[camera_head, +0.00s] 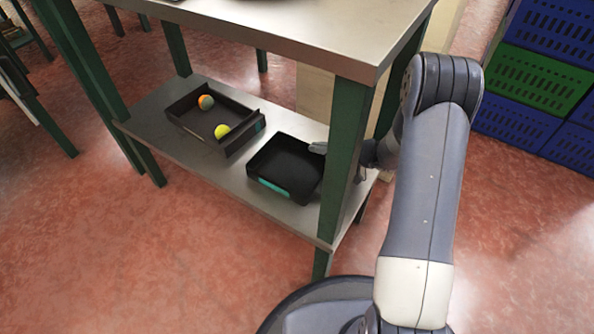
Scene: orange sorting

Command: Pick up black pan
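A black pan (270,178), an open square tray with a teal strip on its front edge, sits on the lower metal shelf (225,190). My gripper (318,147) reaches in from the right behind the green table leg. One light finger shows at the black pan's right rim; the rest is mostly hidden by the leg. I cannot tell whether it touches or grips the rim.
The steel table top (310,32) overhangs the shelf. A green front leg (345,150) stands between the pan and my arm. Blue crates (555,35) and a green crate (535,80) are stacked at the right. The red floor in front is clear.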

